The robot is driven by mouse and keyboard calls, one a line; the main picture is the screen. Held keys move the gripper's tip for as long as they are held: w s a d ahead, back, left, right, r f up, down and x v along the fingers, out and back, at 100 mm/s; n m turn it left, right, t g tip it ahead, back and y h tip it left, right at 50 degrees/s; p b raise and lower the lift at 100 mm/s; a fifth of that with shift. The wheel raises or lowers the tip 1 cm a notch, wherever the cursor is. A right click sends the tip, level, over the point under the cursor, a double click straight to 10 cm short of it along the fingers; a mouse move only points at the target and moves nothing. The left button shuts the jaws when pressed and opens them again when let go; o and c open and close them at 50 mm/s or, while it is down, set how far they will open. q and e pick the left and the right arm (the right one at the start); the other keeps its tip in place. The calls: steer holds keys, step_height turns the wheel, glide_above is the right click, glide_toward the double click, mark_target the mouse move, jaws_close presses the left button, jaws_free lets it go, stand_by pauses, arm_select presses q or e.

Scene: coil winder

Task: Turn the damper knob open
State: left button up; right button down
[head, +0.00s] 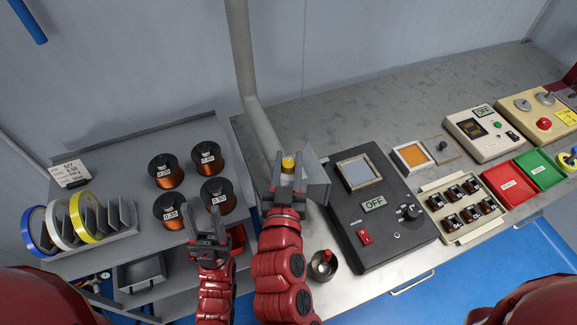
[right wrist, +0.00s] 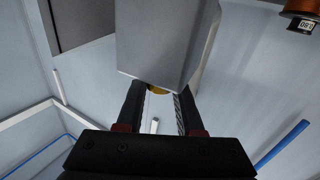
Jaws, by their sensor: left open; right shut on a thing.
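The yellow damper knob (head: 288,163) sits at the grey duct box (head: 316,183) by the vertical pipe. My right gripper (head: 287,172) is shut on the knob, one finger on each side. In the right wrist view a small yellow part of the knob (right wrist: 158,91) shows between the fingers of my right gripper (right wrist: 163,97). The grey box (right wrist: 160,45) hides the rest there. Which way the knob is turned cannot be told. My left gripper (head: 209,232) is open and empty, in front of the wire spools.
Several copper wire spools (head: 166,170) stand on the left shelf beside a tape rack (head: 117,226). A black control unit (head: 385,250) with an OFF display is right of my right arm. The bench (head: 330,115) is clear at the back.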

steer(key=shift+f, duration=0.2)
steer(key=c, duration=0.5)
jaws_free()
steer(key=shift+s, duration=0.1)
steer(key=shift+c, duration=0.2)
steer(key=shift+r, duration=0.1)
steer(key=s+a, duration=0.1)
steer(key=s, duration=1.6)
steer(key=shift+s+a, duration=0.15)
steer(key=shift+a, duration=0.05)
steer(key=shift+s, duration=0.1)
